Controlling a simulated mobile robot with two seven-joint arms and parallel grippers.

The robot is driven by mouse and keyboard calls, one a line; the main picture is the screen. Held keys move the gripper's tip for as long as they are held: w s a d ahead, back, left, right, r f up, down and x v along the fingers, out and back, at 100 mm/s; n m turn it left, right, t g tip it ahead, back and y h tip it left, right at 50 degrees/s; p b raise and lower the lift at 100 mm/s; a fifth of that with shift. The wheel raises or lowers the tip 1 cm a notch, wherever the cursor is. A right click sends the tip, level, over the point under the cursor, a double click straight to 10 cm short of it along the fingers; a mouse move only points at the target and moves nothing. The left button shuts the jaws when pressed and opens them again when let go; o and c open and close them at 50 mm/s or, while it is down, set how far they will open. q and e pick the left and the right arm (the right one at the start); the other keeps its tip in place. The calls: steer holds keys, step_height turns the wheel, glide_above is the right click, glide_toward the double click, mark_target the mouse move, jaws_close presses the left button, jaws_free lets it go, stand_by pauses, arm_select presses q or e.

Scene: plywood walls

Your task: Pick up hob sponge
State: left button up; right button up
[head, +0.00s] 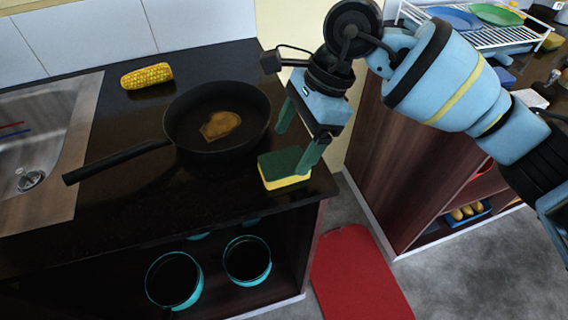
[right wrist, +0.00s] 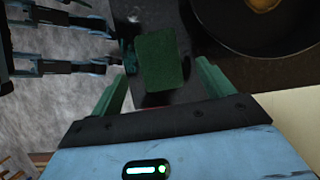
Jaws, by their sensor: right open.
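The hob sponge (head: 285,167), green on top and yellow below, lies flat on the dark counter near its right front corner. Its green face shows in the right wrist view (right wrist: 161,62). My right gripper (head: 295,149) is open and empty, with its green fingers pointing down by the sponge's right side. In the right wrist view the sponge appears between the lines of the two fingers (right wrist: 163,80), beyond their tips. One finger overlaps the sponge's right end in the head view; I cannot tell whether they touch. I cannot make out my left gripper.
A black frying pan (head: 215,122) with brown food stands close behind and left of the sponge. Corn (head: 147,76) lies behind the pan, and a sink (head: 40,140) is at left. Teal-rimmed pots (head: 174,281) sit below the counter. A red mat (head: 357,275) lies on the floor.

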mark_target(286, 161)
steer(key=x, duration=0.4)
steer(key=shift+f, duration=0.3)
steer(key=shift+c, duration=0.3)
steer(key=c, duration=1)
